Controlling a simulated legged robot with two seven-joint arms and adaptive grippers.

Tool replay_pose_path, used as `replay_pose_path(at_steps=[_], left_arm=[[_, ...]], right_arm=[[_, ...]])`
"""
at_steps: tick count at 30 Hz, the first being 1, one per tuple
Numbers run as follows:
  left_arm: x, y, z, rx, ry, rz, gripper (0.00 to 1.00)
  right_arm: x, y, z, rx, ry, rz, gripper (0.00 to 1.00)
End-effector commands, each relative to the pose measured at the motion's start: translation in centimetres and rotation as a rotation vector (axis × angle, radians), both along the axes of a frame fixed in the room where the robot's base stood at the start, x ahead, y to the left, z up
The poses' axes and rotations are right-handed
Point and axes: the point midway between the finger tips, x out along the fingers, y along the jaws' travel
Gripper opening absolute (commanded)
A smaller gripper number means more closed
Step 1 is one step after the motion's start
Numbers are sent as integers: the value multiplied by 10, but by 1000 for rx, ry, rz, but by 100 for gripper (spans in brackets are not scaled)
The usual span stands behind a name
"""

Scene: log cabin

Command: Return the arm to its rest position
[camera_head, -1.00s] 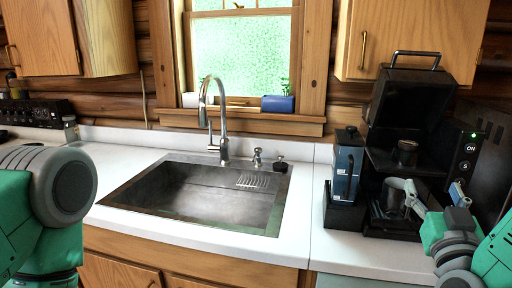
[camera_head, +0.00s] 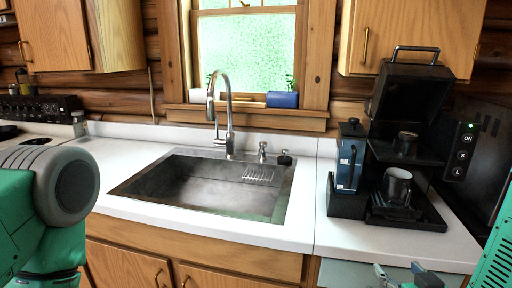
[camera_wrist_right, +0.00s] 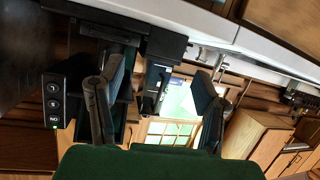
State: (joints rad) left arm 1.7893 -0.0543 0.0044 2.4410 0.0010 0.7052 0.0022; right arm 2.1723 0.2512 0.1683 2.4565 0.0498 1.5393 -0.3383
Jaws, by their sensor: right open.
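My right gripper (camera_head: 399,272) is at the bottom edge of the head view, low in front of the counter and apart from the coffee machine; only its tips show. The right wrist view shows its two fingers (camera_wrist_right: 158,92) spread wide with nothing between them. My left arm's green and grey links fill the left edge of the head view; its gripper is out of view. A grey mug (camera_head: 397,183) stands upright on the base of the black coffee machine (camera_head: 405,95), with the gripper clear of it.
A dark blue container (camera_head: 348,168) stands left of the coffee machine. The sink (camera_head: 205,190) with its tall faucet (camera_head: 228,125) is in the middle. The white counter (camera_head: 355,240) is clear in front of the machine. Wooden cabinets (camera_head: 225,255) are below.

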Motion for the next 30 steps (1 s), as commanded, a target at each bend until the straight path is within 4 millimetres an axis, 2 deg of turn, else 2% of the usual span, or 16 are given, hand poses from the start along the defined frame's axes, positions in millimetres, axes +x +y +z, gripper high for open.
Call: replay_pose_path(at_steps=[1,5,6,8,9,12,15,19,22,30], left_arm=[[0,0,-4,0,0,0,52],[0,0,-11,0,0,0,52],[0,0,-13,0,0,0,52],[0,0,-17,0,0,0,52],[0,0,-19,0,0,-1,52],[0,0,-23,0,0,-1,52],[0,0,-26,0,0,-1,52],[0,0,-27,0,0,0,52],[0,0,-27,0,0,0,52],[0,0,-27,0,0,0,52]], right_arm=[[-12,5,-32,6,91,24,59],[-58,15,-115,37,374,75,59],[-78,17,-140,45,468,85,59],[-109,19,-173,53,609,93,59],[-131,19,-192,57,700,94,59],[-182,17,-229,57,903,88,59],[-224,14,-250,52,1060,73,59],[-255,10,-262,43,1175,56,59],[-263,8,-264,43,1206,49,59],[-263,7,-264,44,1205,50,59]])
